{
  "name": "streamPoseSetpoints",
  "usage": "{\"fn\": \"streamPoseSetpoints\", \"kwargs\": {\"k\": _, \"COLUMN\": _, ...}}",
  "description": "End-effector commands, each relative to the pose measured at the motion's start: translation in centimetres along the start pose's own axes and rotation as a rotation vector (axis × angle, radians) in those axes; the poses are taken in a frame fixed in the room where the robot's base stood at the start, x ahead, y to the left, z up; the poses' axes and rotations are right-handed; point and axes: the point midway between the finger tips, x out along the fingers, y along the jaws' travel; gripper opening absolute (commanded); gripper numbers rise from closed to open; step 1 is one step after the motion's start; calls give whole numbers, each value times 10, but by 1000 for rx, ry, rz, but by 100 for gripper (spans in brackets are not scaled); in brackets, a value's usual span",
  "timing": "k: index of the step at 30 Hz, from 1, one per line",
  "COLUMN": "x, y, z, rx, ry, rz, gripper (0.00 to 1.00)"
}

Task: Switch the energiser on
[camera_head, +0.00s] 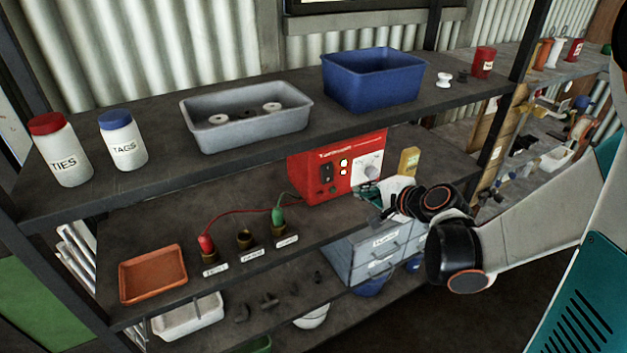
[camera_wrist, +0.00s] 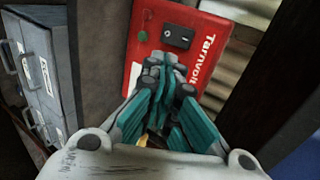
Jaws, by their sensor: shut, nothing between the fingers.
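The red energiser (camera_head: 308,185) stands on the middle shelf. Its front carries a black rocker switch (camera_head: 327,173), two small pale, bright indicator spots (camera_head: 343,166) and a light dial plate with a knob (camera_head: 371,172). In the wrist view the energiser (camera_wrist: 205,75) fills the upper middle, with the black switch (camera_wrist: 177,37) just beyond my fingertips. My gripper (camera_wrist: 165,68) is shut and empty, pointing at the energiser's face. In the head view my gripper (camera_head: 382,200) is in front of its lower right. I cannot tell whether the fingertips touch it, nor the rocker's position.
Red (camera_head: 206,243) and green (camera_head: 278,216) plugs sit on labelled brass posts to the left; their leads run toward the energiser. A yellow object (camera_head: 409,160) stands right of it. Grey drawers (camera_head: 375,250) are below my gripper. The upper shelf (camera_head: 300,140) overhangs, bearing grey and blue bins.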

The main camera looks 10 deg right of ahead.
Motion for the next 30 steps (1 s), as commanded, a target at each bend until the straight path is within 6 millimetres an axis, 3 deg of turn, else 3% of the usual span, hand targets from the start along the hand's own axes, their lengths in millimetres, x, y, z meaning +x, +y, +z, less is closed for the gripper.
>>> {"fn": "streamPoseSetpoints", "kwargs": {"k": 11, "x": -2, "y": 1, "z": -4, "rx": 3, "ry": 6, "rz": 0, "gripper": 0}}
{"fn": "streamPoseSetpoints", "kwargs": {"k": 16, "x": 8, "y": 2, "z": -3, "rx": 1, "ry": 4, "rz": 1, "gripper": 0}}
{"fn": "streamPoseSetpoints", "kwargs": {"k": 30, "x": 96, "y": 3, "z": -3, "rx": 1, "ry": 3, "rz": 0, "gripper": 0}}
